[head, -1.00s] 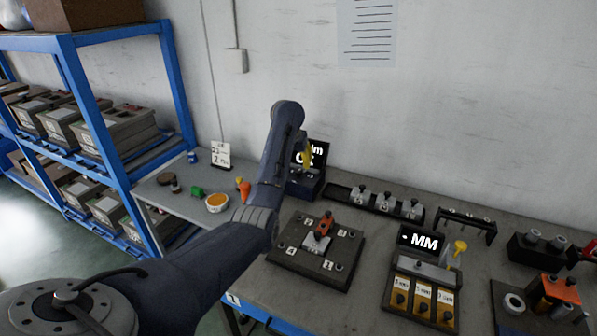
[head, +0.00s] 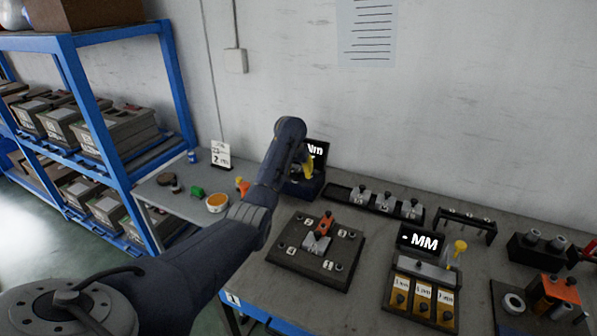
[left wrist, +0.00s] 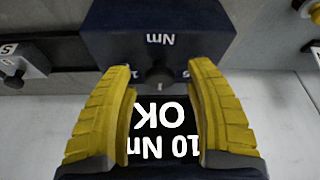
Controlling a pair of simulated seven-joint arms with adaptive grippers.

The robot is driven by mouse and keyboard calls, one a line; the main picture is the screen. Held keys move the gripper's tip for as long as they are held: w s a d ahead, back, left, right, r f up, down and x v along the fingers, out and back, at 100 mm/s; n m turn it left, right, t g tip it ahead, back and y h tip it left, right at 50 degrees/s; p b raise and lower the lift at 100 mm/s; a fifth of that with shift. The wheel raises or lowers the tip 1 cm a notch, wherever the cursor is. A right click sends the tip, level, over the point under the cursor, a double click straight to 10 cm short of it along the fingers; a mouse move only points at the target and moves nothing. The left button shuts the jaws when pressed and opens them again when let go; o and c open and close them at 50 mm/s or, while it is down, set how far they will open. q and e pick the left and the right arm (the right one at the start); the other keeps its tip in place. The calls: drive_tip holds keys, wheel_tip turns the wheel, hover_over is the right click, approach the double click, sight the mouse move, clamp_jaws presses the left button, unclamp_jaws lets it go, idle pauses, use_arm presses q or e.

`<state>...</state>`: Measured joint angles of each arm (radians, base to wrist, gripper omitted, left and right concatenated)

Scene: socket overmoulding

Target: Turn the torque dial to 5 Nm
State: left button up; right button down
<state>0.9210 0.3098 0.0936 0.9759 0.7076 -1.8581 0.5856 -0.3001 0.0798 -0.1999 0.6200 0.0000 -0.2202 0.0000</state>
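The torque unit is a dark blue box (head: 305,188) at the back of the bench, with a black display (head: 318,152) behind it, partly hidden by my left arm. In the left wrist view its face (left wrist: 158,35) is marked "Nm", and the display (left wrist: 160,130) reads "10 Nm OK" upside down. The small dark dial (left wrist: 158,76) sits between the yellow fingers of my left gripper (left wrist: 162,72). The fingers are apart, with a gap on each side of the dial. The left gripper (head: 308,166) is over the box in the head view. My right gripper is out of view.
A dark fixture plate (head: 318,250) with an orange-handled clamp lies in front of the unit. A rack of grey parts (head: 375,202) stands to its right, and a box with an "MM" display (head: 422,240) further right. An orange-filled bowl (head: 217,203) stands at left.

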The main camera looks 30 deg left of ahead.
use_arm(q)
clamp_jaws()
drive_tip(key=shift+n, duration=0.3)
idle(0.3)
drive_tip(key=n+y, duration=0.1)
drive_tip(key=n, duration=0.1)
drive_tip(key=n+g+y, duration=0.1)
drive_tip(key=n, duration=0.2)
drive_tip(key=shift+w+d+n, duration=0.1)
drive_tip(key=shift+d+n, duration=0.1)
drive_tip(key=shift+n, duration=0.1)
drive_tip(key=n+g, duration=0.1)
drive_tip(key=n, duration=0.1)
drive_tip(key=n+g+y, duration=0.1)
drive_tip(key=n, duration=0.2)
drive_tip(key=shift+n, duration=0.4)
drive_tip(key=shift+a, duration=0.1)
